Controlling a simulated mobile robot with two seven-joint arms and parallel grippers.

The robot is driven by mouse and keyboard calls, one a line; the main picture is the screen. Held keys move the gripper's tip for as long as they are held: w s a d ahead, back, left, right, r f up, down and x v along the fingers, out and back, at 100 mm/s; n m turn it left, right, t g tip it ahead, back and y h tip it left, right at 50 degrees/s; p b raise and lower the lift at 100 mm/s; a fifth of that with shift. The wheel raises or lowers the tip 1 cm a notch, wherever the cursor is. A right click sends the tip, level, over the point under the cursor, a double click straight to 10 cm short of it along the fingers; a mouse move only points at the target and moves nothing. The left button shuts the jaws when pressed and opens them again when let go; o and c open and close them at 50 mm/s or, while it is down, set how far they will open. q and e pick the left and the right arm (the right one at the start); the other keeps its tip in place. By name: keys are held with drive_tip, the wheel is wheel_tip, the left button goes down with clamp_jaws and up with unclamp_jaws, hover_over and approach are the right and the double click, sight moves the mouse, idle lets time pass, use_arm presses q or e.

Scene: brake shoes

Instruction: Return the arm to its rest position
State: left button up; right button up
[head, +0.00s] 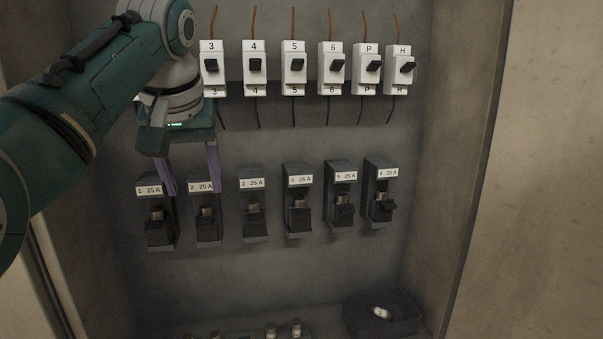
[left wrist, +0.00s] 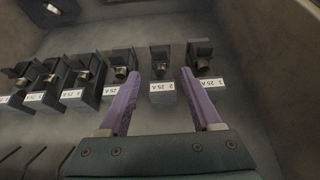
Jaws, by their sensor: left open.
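My left gripper (head: 189,168) is open and empty, with two purple fingers pointing down over the fuse holders labelled 1 and 2. In the left wrist view its fingers (left wrist: 165,100) stand apart with nothing between them. My left arm (head: 85,100) is green and grey and comes in from the upper left, covering the left end of the breaker row. Whether the fingers touch the holders I cannot tell. My right gripper does not show.
A row of black 25 A fuse holders (head: 252,212) spans the cabinet's back wall. White breakers (head: 294,68) with wires sit above. A dark tray (head: 352,322) holding a pale fuse (head: 379,313) stands at lower right.

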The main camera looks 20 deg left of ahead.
use_arm(q)
drive_tip(key=s+d+f+m+p, duration=0.45)
drive_tip(key=s+f, duration=0.45)
drive_tip(key=s, duration=0.5)
drive_tip(key=s+d+r+m+g+h+p, duration=0.15)
drive_tip(key=s+d, duration=0.25)
drive_tip(key=s, duration=0.4)
drive_tip(key=s+d+f+m+t+h, duration=0.1)
drive_tip(key=s+d+m+h, duration=0.15)
drive_tip(key=s, duration=0.55)
wheel_tip(320, 180, up, 39)
drive_tip(key=y+p, duration=0.1)
drive_tip(key=p, duration=3.7)
drive_tip(key=shift+d+f, duration=0.15)
drive_tip(key=shift+d, duration=0.3)
drive_tip(key=shift+s+f+g, duration=0.1)
drive_tip(key=shift+g, duration=0.15)
